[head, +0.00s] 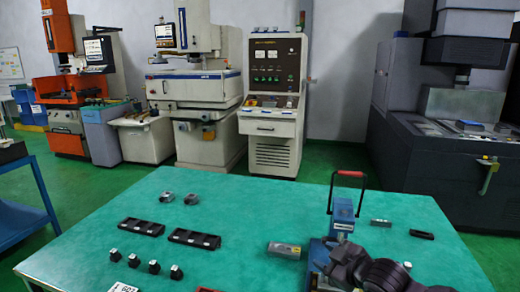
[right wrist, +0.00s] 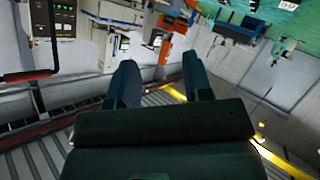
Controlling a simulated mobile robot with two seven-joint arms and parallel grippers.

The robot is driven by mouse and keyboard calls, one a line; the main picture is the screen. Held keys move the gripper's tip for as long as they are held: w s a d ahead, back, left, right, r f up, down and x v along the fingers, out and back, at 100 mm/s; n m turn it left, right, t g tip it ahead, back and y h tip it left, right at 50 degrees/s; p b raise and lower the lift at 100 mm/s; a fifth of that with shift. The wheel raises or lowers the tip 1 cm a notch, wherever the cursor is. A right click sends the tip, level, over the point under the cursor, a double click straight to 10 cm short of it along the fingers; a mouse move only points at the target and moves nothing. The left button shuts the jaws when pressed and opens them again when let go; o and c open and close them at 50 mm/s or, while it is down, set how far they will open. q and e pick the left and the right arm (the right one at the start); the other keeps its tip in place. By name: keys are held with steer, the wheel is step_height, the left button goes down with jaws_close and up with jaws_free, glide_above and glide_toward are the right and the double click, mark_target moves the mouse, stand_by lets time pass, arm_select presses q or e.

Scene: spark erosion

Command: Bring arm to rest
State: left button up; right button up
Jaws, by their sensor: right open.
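My right gripper (head: 350,264) shows at the lower right of the head view, dark and over the right part of the green table (head: 235,240). In that view it overlaps a blue device with a red handle (head: 343,215); I cannot tell whether they touch. In the right wrist view the two dark fingers of my right gripper (right wrist: 160,78) stand apart with nothing between them. My left gripper is in neither view.
Black trays (head: 194,238), small black-and-white blocks (head: 154,266), grey metal parts (head: 167,197) and a grey block (head: 284,249) lie on the table. Machines and a control cabinet (head: 275,100) stand behind it.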

steer(key=s+d+f+m+h, duration=0.2)
steer(key=s+d+f+m, duration=0.1)
steer(key=s+f, duration=0.4)
steer(key=s+d+f+m+h, duration=0.2)
steer(key=s+d+f+m, duration=0.2)
steer(key=s+f, duration=0.3)
steer(key=s+d+f+m+h, duration=0.3)
steer(key=s+f, duration=0.4)
steer(key=s, duration=0.6)
steer(key=shift+s+d+f+m, duration=0.15)
steer(key=shift+s+d+m, duration=0.25)
steer(key=shift+d+m, duration=0.15)
steer(key=shift+c, duration=0.4)
